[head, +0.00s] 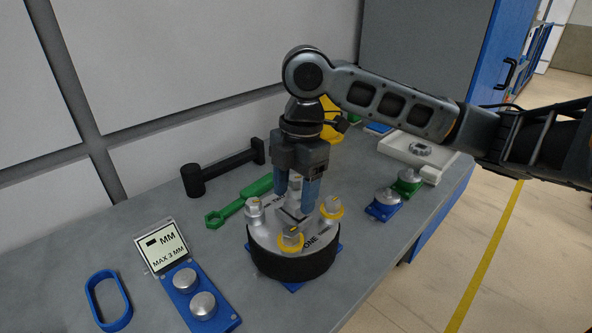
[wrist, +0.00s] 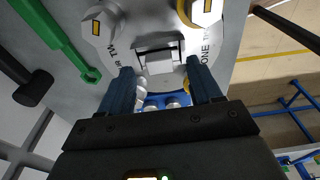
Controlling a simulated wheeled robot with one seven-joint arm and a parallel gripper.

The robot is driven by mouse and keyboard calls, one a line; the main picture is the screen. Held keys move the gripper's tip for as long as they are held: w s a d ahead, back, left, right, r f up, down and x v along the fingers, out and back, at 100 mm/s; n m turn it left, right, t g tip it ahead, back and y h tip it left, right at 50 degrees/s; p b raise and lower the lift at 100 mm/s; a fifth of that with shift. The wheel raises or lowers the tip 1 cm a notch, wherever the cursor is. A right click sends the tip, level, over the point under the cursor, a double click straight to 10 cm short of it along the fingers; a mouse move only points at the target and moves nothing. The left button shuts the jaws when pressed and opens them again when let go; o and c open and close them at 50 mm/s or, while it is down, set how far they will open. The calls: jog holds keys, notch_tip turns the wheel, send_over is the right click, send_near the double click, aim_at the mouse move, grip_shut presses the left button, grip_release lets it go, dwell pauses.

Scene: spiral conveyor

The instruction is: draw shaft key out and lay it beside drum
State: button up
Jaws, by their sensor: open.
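The drum (head: 292,262) has a black side and a pale top, and stands on a blue base on the bench. Its top (wrist: 225,40) carries lettering and several bolts, some with yellow collars. A light grey block (wrist: 158,62), apparently the shaft key, sits at the middle of the drum top. My gripper (head: 295,204) points down over the drum's middle, with its blue fingers open. In the wrist view the fingers (wrist: 160,72) stand on either side of the block, with visible gaps. In the head view the fingers partly hide the block. How deep it sits cannot be told.
A black hammer (head: 222,168) and green wrench (head: 238,202) lie behind and left of the drum. A gauge display (head: 162,247) and blue plate with knobs (head: 200,298) stand left, beside a blue ring (head: 108,300). A white tray (head: 440,160) is at right.

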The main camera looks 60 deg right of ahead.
jog(key=shift+a+f, duration=0.1)
jog(key=shift+f, duration=0.7)
jog(key=shift+c, duration=0.2)
grip_shut()
